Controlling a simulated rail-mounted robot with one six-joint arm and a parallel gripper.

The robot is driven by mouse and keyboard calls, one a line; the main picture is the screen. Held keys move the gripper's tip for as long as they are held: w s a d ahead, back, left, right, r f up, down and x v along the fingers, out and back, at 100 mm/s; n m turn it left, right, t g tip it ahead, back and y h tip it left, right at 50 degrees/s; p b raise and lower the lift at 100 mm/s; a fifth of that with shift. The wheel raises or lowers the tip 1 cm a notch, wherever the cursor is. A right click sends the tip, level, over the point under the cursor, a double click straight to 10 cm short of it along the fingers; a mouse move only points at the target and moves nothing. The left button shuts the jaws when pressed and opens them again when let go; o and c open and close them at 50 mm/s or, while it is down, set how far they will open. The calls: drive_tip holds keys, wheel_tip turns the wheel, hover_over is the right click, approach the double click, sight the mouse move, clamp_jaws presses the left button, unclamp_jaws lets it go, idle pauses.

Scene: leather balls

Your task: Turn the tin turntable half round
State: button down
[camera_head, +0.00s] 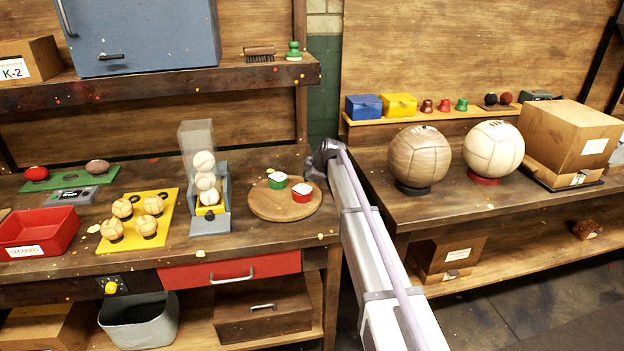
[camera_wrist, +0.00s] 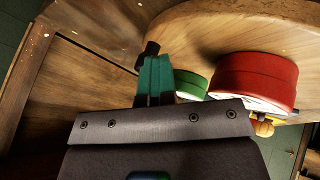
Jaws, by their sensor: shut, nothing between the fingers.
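The tin turntable (camera_head: 268,207) is a round wooden disc on the left bench, near its right end. A green tin (camera_head: 277,180) and a red tin (camera_head: 302,192), both with pale tops, stand on it. In the wrist view the disc (camera_wrist: 225,28) fills the upper right, with the red tin (camera_wrist: 253,82) and part of the green tin (camera_wrist: 190,84) beside my gripper. My gripper (camera_wrist: 154,62) is shut and empty at the disc's edge. A dark peg (camera_wrist: 149,48) shows at its fingertips; I cannot tell whether they touch. In the head view my wrist hides the fingertips.
A clear ball dispenser (camera_head: 203,165) stands left of the turntable. Further left are a yellow tray of balls (camera_head: 120,236) and a red bin (camera_head: 38,238). The right bench holds two large balls (camera_head: 419,158) and a cardboard box (camera_head: 568,138). Bench in front of the turntable is clear.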

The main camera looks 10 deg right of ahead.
sight(289, 178)
drive_tip(key=shift+w+a+r, duration=0.1)
drive_tip(key=shift+w+a, duration=0.25)
drive_tip(key=shift+w, duration=0.3)
drive_tip(key=shift+w+a+r, duration=0.1)
drive_tip(key=shift+w+a, duration=0.3)
drive_tip(key=shift+w, duration=0.3)
drive_tip(key=shift+w+a, duration=0.35)
drive_tip(key=shift+w, duration=0.3)
drive_tip(key=shift+w+d+f, duration=0.2)
drive_tip(key=shift+w, duration=0.05)
drive_tip(key=shift+w+a+f, duration=0.1)
drive_tip(key=shift+w+a, duration=0.05)
drive_tip(key=shift+w, duration=0.05)
drive_tip(key=shift+a, duration=0.55)
drive_tip(key=shift+w+a, duration=0.35)
drive_tip(key=shift+a, duration=0.35)
drive_tip(key=shift+w+a, duration=0.3)
drive_tip(key=shift+a, duration=0.35)
drive_tip(key=shift+w+a+n+y, duration=0.15)
drive_tip(key=shift+a+n+y, duration=0.25)
drive_tip(key=shift+a+n, duration=0.3)
